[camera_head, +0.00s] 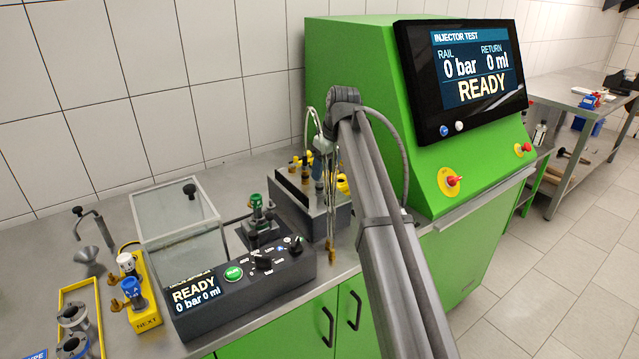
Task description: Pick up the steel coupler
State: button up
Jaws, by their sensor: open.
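Two steel cylindrical parts, one steel part (73,316) behind another steel part (74,346), stand in a yellow-edged tray at the lower left. Either may be the steel coupler; I cannot tell which. My arm rises from the bottom, bends at the top, and my gripper (331,240) hangs down by the front of the dark injector block. It is far to the right of the steel parts and appears empty. Its fingers are thin and small here, and their gap is hard to see.
A yellow NEXT rack (145,312) holds white-capped and blue-capped injectors. A clear-walled box (180,225) stands behind the black control panel (245,290). A funnel (88,255) is at the left. The green test machine (350,60) stands at the right. Bench between funnel and wall is clear.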

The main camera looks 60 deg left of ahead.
aim_at(319, 185)
jog(key=shift+s+a+x, duration=0.1)
jog(key=shift+s+x, duration=0.1)
jog(key=shift+x, duration=1.2)
jog(key=shift+s+a+x, duration=0.15)
jog(key=shift+s+x, duration=0.05)
jog(key=shift+x, duration=1.2)
jog(key=shift+r, duration=0.1)
grip_shut()
